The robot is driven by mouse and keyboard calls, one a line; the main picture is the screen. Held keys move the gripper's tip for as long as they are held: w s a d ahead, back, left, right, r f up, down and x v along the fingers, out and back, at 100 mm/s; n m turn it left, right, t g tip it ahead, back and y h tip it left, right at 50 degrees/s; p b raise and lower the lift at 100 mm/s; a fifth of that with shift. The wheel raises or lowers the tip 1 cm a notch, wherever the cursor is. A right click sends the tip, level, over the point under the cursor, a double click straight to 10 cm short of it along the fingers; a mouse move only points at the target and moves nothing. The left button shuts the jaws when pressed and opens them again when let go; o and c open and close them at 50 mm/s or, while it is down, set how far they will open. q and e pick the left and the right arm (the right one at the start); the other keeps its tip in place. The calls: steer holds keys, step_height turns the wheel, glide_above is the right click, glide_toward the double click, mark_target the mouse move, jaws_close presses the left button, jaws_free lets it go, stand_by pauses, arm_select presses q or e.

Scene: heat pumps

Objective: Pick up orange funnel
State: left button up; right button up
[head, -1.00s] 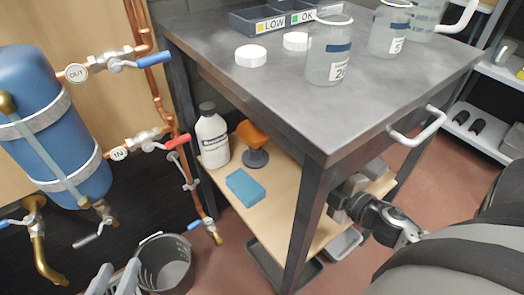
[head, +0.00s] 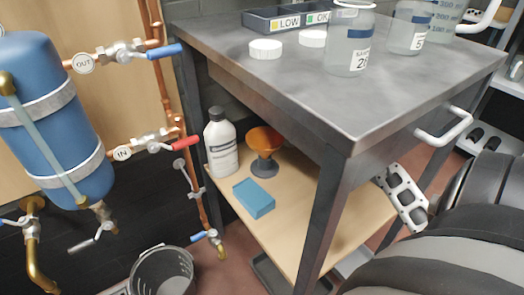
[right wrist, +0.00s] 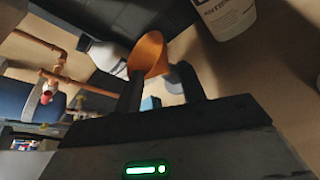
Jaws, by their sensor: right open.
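The orange funnel (head: 265,139) stands upright on a grey base (head: 265,167) on the wooden lower shelf of the metal table, right of a white bottle. In the right wrist view the funnel (right wrist: 149,54) shows just beyond my right gripper (right wrist: 160,74), whose two dark fingers are apart with nothing held. I cannot tell whether a finger touches the funnel. In the head view, part of my right arm shows at the table's right side; its fingers are not visible there. My left gripper is not clearly in view.
A white bottle (head: 221,145) and a blue block (head: 254,198) sit near the funnel on the shelf (head: 325,215). Table legs and the tabletop (head: 250,85) frame the space. A grey bucket (head: 162,272) and copper pipes with valves stand left.

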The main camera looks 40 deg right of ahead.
mark_target(277, 138)
steer(key=b+x, duration=0.3)
steer(key=x, duration=0.7)
steer(key=shift+w+d+b, duration=0.1)
steer(key=shift+w+b, duration=0.2)
steer(key=shift+b, duration=0.1)
steer(key=shift+w+f, duration=0.15)
steer(key=shift+w, duration=0.15)
arm_select(q)
steer(key=shift+w+d+r+n+t+h, duration=0.2)
steer(key=shift+d+r+n+t+h, duration=0.35)
steer(key=shift+r+n+h, duration=0.25)
arm_select(e)
jaws_close()
